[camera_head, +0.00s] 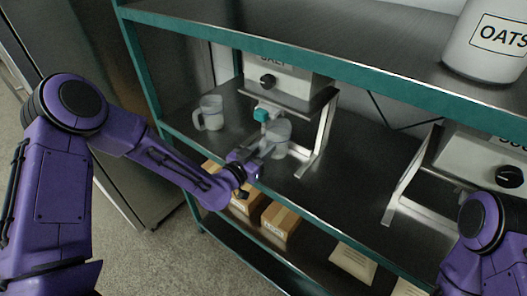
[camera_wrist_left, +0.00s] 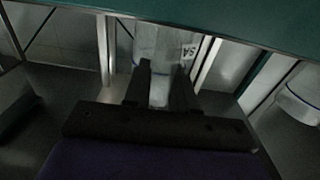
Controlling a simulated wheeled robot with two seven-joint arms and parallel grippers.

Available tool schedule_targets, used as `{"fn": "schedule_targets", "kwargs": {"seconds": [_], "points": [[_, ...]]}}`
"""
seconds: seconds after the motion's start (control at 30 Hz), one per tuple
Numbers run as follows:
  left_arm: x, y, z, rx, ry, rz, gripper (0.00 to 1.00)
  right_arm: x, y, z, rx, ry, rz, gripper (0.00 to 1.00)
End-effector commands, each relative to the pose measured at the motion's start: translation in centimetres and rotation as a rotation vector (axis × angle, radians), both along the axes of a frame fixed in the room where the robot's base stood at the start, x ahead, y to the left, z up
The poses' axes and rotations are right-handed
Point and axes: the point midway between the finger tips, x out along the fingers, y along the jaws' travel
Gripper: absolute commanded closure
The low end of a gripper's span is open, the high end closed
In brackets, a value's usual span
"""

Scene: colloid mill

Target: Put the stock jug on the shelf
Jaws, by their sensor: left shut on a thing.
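A clear jug (camera_head: 278,136) is at the tips of my left gripper (camera_head: 264,148), under the salt dispenser (camera_head: 285,80) on the middle shelf (camera_head: 345,170). My left gripper is shut on this jug; I cannot tell whether the jug touches the shelf. In the left wrist view the two dark fingers (camera_wrist_left: 160,90) close on a pale, see-through body, partly hidden by them. A second clear jug (camera_head: 211,112) with a handle stands upright on the middle shelf, left of the dispenser. I cannot tell from markings which jug is the stock jug. My right gripper is out of view.
A teal shelf edge (camera_head: 300,57) runs above the jugs. Another dispenser (camera_head: 480,160) stands on the right, with bare shelf between the two. An oats container (camera_head: 490,40) stands on top. Cardboard boxes (camera_head: 281,220) and packets (camera_head: 353,262) lie on the shelf below.

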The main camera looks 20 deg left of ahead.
Motion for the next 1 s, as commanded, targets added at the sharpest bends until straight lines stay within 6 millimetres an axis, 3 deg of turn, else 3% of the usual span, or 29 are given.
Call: {"fn": "schedule_targets", "kwargs": {"seconds": [0.2,0.23,0.3,0.67,1.0], "points": [[0.0,0.0,-0.4,0.0,0.0,-0.001,1.0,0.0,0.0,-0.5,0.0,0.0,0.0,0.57],[0.0,0.0,-0.3,0.0,0.0,-0.001,0.65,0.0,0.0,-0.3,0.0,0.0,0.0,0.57],[0.0,0.0,-0.2,0.0,0.0,-0.001,0.49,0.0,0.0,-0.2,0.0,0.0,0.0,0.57],[-0.4,0.2,0.2,0.0,0.001,-0.001,0.49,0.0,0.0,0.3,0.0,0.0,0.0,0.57],[-8.1,3.1,0.1,-0.002,0.002,0.0,0.49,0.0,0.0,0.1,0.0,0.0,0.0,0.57]]}}
